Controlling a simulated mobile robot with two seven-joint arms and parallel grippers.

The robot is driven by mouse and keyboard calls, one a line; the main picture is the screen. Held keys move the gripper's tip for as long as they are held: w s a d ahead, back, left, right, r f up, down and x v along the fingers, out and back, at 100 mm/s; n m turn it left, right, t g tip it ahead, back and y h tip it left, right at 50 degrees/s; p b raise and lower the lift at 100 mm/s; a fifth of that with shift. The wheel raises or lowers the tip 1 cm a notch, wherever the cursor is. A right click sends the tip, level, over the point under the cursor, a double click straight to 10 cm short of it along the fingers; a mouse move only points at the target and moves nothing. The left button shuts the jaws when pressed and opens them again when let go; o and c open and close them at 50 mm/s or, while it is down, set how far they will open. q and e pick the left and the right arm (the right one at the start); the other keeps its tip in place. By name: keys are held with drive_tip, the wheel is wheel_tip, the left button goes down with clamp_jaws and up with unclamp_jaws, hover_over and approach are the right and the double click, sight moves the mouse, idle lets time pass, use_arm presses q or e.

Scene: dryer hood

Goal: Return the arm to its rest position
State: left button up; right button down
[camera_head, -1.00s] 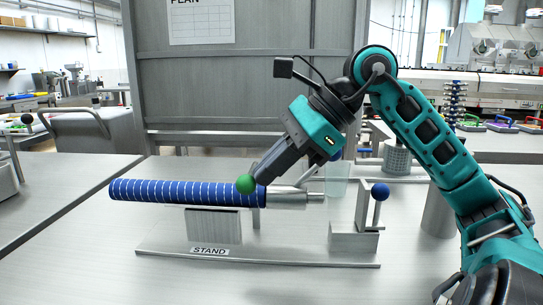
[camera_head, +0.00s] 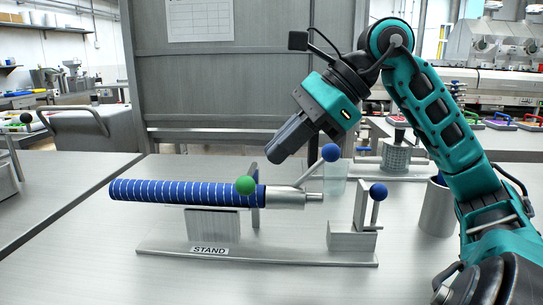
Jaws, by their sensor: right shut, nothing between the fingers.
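My right arm (camera_head: 443,115), teal and black, comes in from the lower right and bends over at the top. My right gripper (camera_head: 276,156) points down and left, shut and empty. It appears above the metal end of a blue-and-white striped roll (camera_head: 175,192) and shows apart from the green ball (camera_head: 245,185). The roll lies level over a metal stand (camera_head: 300,258) labelled STAND. My left gripper is not in view.
A glass (camera_head: 335,177) and a metal cup (camera_head: 437,212) are close to the arm. The table's front left is clear.

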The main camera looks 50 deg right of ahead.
drive_tip(key=v, duration=1)
drive_tip(key=shift+p, duration=0.3)
